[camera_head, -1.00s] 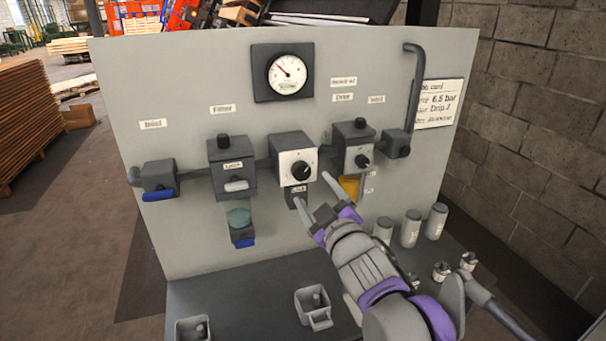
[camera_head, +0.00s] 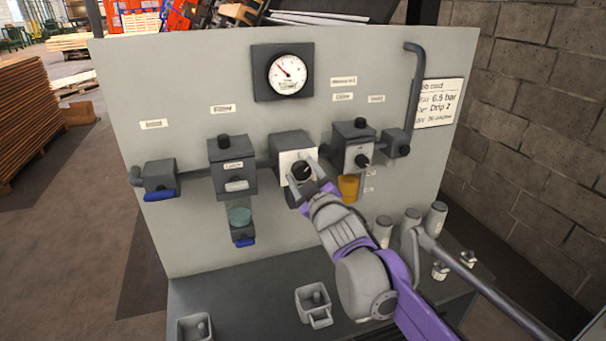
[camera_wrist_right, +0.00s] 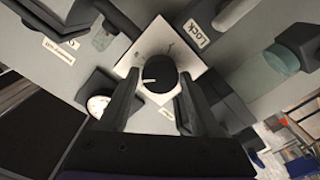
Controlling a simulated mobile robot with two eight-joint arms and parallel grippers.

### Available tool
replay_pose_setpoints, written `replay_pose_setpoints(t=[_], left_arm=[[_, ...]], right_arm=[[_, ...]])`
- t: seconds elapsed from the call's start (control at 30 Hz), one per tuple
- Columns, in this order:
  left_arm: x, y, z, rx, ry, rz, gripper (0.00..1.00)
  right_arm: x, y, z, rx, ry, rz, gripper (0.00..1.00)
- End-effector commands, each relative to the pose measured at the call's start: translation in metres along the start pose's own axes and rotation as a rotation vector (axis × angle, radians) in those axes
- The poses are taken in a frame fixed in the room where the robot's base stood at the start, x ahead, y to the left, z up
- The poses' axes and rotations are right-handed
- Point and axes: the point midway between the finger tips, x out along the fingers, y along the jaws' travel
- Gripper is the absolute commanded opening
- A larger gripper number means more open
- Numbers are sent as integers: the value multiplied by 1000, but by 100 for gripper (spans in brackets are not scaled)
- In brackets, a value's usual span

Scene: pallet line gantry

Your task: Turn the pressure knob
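The pressure knob (camera_head: 301,171) is a round black knob with a white pointer mark, on the white square plate of the middle grey unit. It also shows in the wrist view (camera_wrist_right: 159,74). My right gripper (camera_head: 304,174) is open in front of this unit. In the wrist view its two fingers (camera_wrist_right: 158,82) stand apart on either side of the knob, with a small gap seen beside it; contact cannot be made out. The gauge (camera_head: 287,75) above has a white dial, its needle pointing up and left. My left gripper is not in view.
A filter unit (camera_head: 231,165) with a bowl stands to the left, and a unit (camera_head: 353,146) with an amber bowl is close on the right. A blue-handled valve (camera_head: 160,180) is at far left. Cups and canisters (camera_head: 383,230) stand on the shelf below.

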Motion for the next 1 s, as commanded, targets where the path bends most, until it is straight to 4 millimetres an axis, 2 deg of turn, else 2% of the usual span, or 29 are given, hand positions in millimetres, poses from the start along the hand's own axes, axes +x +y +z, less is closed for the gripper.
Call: replay_pose_setpoints(t=[0.03,0.33,0.67,1.0], left_arm=[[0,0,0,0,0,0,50],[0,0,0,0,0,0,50],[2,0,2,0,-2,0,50],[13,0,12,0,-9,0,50]], right_arm=[[0,0,0,0,0,0,53],[0,0,0,0,0,0,0],[0,0,1,46,-1,0,0],[0,0,2,280,-1,0,0]])
